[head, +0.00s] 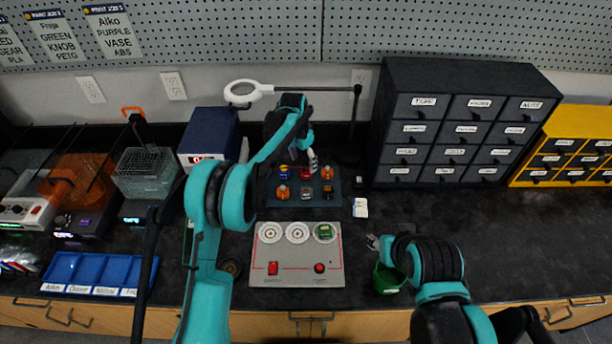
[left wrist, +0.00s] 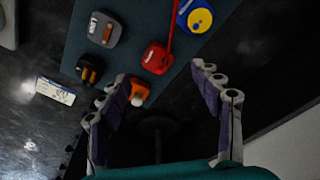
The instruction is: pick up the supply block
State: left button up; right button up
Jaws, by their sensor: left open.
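The dark teal tray (head: 262,190) holds several small coloured pieces, and I cannot tell which of them is the supply block. They include a blue-and-yellow piece (head: 283,173), a red one (head: 306,173), an orange one (head: 327,172), a grey one (head: 306,193) and a black one (head: 327,192). My left gripper (head: 312,158) is above the tray's back edge. In the left wrist view its open, empty fingers (left wrist: 165,98) show, with the orange piece (left wrist: 138,92) near the left finger and the red piece (left wrist: 155,58) beyond. My right gripper (head: 373,242) is beside a green cup; its jaw gap is unclear.
A grey control panel (head: 297,272) lies in front of the tray. A white card (head: 360,208) lies to its right. The green cup (head: 388,280) is below my right gripper. A ring lamp (head: 243,92) and a dark drawer cabinet (head: 385,125) stand behind. The right counter is clear.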

aim_at(306, 172)
pick_arm(q)
jog(key=f+b, duration=0.1)
jog(key=f, duration=0.3)
jog(key=shift+w+d+b, duration=0.1)
jog(key=shift+d+b, duration=0.3)
jog(key=shift+w+f, duration=0.1)
jog(key=shift+f, duration=0.25)
jog(key=shift+r, duration=0.1)
jog(key=shift+c, duration=0.9)
jog(key=c, duration=1)
